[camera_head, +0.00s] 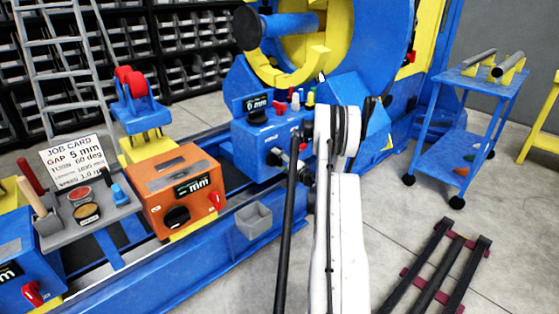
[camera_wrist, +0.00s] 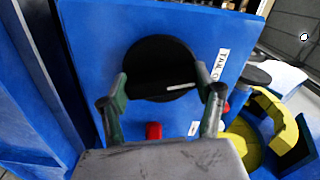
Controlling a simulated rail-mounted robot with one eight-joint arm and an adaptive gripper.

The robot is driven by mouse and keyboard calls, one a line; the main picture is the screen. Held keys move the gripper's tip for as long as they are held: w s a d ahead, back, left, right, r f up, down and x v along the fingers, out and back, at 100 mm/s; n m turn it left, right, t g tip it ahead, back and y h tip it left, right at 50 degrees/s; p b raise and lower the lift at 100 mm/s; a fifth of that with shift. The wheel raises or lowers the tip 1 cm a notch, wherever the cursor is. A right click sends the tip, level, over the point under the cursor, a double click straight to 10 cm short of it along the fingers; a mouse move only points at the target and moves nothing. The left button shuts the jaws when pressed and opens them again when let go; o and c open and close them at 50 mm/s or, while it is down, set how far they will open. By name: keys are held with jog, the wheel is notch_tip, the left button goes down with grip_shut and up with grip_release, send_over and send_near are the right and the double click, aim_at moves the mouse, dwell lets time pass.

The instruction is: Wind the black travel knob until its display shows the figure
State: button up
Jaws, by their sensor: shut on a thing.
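In the wrist view a round black knob (camera_wrist: 162,68) with a white line mark sits on a blue panel. My gripper (camera_wrist: 168,86) has a finger on each side of it and is shut on it. A partly readable white label and a red part are beside it. In the head view my gripper is mostly hidden at the blue control box (camera_head: 262,140), whose small dark display (camera_head: 256,103) is too small to read surely. Another black knob (camera_head: 177,217) is on the orange box (camera_head: 160,180), under a display (camera_head: 194,186) reading "mm"; its figure is unclear.
A job card (camera_head: 75,163) reads gap 5 mm and tilt 60 deg. A grey tray (camera_head: 90,210) holds small items. A yellow and blue ring positioner (camera_head: 300,65) stands behind the blue box.

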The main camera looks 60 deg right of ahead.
jog(key=shift+w+a+m+y, duration=0.35)
jog(key=shift+a+m, duration=0.2)
jog(key=shift+m, duration=0.65)
dwell(0.5)
jog(key=o, duration=0.9)
jog(key=shift+o, duration=1.2)
jog(key=shift+w+a, duration=0.1)
jog(key=shift+w, duration=0.05)
jog(key=shift+s, duration=0.65)
jog(key=v, duration=1)
jog(key=shift+s+a, duration=0.2)
jog(key=shift+s, duration=0.15)
